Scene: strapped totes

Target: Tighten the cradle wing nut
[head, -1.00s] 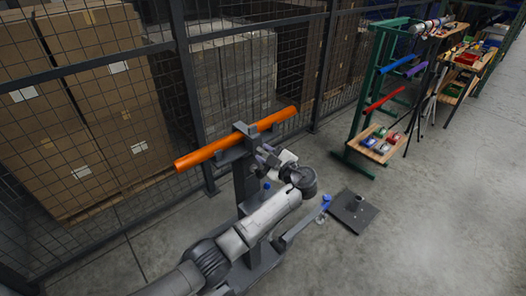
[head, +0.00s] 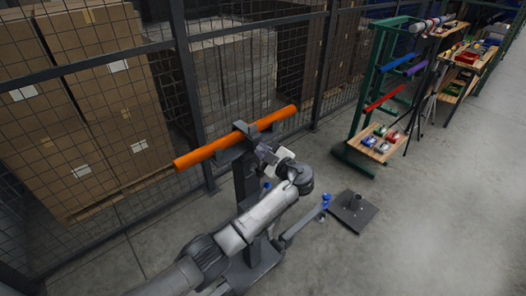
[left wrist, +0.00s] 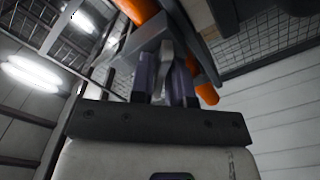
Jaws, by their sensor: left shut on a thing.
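An orange tube (head: 205,152) lies across the cradle (head: 240,153) on top of a dark stand (head: 243,185). The tube also shows in the left wrist view (left wrist: 139,9), partly hidden by the cradle. My left gripper (head: 264,152) is at the cradle's near side, just below the tube. In the left wrist view, its two purple-grey fingers (left wrist: 165,82) are shut on a light grey upright piece, the wing nut (left wrist: 166,62), against the cradle's underside. In the head view the nut is hidden by the gripper. My right gripper is not in view.
A black plate with a short post (head: 352,207) lies on the floor at right. A blue knob (head: 326,200) is at the end of a low bar beside the stand. A wire fence (head: 215,80) stands behind; a green rack (head: 371,95) is further right. The right floor is clear.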

